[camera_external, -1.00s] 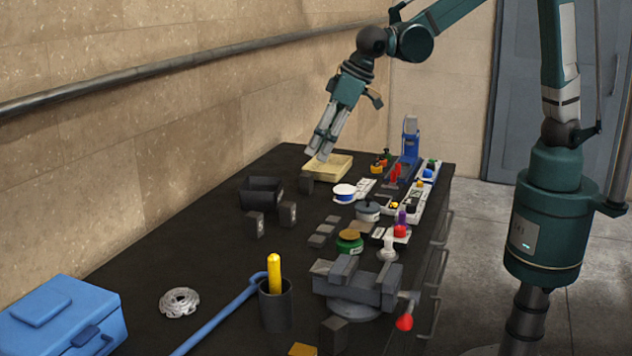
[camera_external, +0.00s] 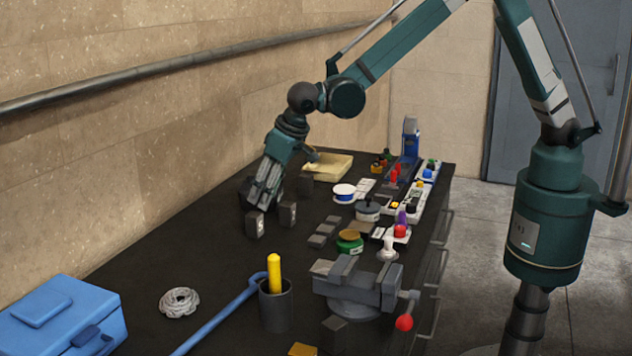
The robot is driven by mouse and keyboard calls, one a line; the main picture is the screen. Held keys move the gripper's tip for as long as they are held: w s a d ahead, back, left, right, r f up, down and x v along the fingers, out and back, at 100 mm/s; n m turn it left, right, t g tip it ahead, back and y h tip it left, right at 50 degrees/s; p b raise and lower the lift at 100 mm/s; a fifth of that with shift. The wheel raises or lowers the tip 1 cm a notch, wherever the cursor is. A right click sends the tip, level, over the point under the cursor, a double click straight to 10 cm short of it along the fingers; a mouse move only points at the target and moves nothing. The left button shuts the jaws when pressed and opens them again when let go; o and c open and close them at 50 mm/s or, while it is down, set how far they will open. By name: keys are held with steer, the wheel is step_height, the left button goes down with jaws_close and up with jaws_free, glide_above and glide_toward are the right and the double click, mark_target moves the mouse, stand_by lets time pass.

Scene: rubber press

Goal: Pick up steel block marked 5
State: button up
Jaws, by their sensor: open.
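Several upright dark steel blocks stand near the middle of the bench. One block (camera_external: 254,225) is just under my gripper. Another block (camera_external: 287,214) is close to its right, and a third block (camera_external: 306,184) is farther back by the cream tray. Pale marks show on the two nearer blocks, but they are too small to read, so I cannot tell which is marked 5. My gripper (camera_external: 262,204) points down, open, with its fingertips at the top of the nearest block. Whether the fingers touch or straddle it is unclear.
A dark bin (camera_external: 245,189) is mostly hidden behind my gripper. The cream tray (camera_external: 328,168) lies farther back. Low flat blocks (camera_external: 317,241), a white-and-blue spool (camera_external: 344,194) and a vise (camera_external: 355,283) are to the right. Bench left of the blocks is clear.

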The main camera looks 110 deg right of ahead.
mark_target(253, 216)
steer(key=shift+x, duration=1.2)
steer(key=shift+w+d+r, duration=0.1)
steer(key=shift+w+r, duration=0.05)
steer(key=shift+x, duration=1.3)
steer(key=shift+x, duration=2.55)
steer(key=shift+w, duration=0.1)
jaws_close()
